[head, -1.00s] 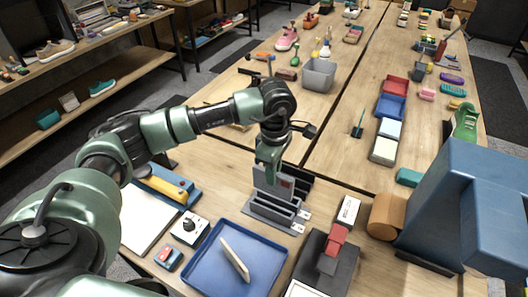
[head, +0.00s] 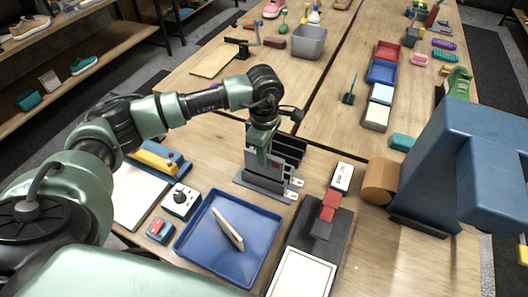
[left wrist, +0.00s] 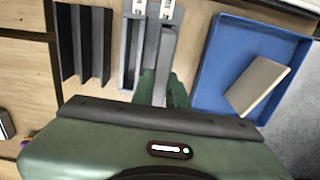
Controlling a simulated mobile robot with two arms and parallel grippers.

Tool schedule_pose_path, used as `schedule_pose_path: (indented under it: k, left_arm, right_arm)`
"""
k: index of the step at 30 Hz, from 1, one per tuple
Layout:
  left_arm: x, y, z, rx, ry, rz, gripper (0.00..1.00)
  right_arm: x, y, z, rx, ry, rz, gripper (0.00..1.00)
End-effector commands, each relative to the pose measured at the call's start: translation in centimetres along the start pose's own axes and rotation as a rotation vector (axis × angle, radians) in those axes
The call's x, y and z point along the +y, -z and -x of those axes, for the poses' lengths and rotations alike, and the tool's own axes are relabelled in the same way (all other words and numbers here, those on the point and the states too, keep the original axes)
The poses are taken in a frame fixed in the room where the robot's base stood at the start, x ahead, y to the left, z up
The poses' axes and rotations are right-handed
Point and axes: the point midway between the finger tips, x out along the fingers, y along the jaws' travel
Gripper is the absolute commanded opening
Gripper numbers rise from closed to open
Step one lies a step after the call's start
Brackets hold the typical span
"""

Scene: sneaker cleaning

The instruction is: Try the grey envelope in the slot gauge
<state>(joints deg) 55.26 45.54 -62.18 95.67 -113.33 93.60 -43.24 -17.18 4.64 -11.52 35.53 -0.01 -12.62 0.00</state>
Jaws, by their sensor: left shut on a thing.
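My left gripper (head: 260,150) is shut on the grey envelope (head: 264,170), a thin flat piece held on edge. The slot gauge (head: 250,184), a grey block with narrow slots and white labels, stands right below. In the left wrist view the envelope (left wrist: 164,62) is between my fingertips (left wrist: 161,88), lined up with the right-hand slot of the gauge (left wrist: 127,70). The other slot looks empty. The envelope's lower edge is hidden, so I cannot tell how deep it sits. My right gripper is not in view.
A black rack (head: 291,150) stands close behind the gauge. A blue tray (head: 190,250) with a beige flat piece (head: 228,228) is in front. A dark stand with a red block (head: 330,206) is to the right, near a big blue machine (head: 440,170).

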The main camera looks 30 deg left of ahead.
Motion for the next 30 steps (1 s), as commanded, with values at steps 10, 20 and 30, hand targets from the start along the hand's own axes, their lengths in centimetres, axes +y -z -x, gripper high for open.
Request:
schedule_pose_path:
  k: [10,20,30]
  left_arm:
    - [0.01,-0.02,0.05,0.0,0.0,0.0,0.0]
    - [0.01,-0.03,-0.13,0.0,0.0,0.0,0.0]
    - [0.0,-0.06,-0.28,0.0,0.0,0.0,0.0]
  right_arm:
    - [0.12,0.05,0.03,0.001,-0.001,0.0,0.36]
    - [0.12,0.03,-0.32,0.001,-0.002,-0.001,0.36]
    - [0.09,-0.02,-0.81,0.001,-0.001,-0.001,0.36]
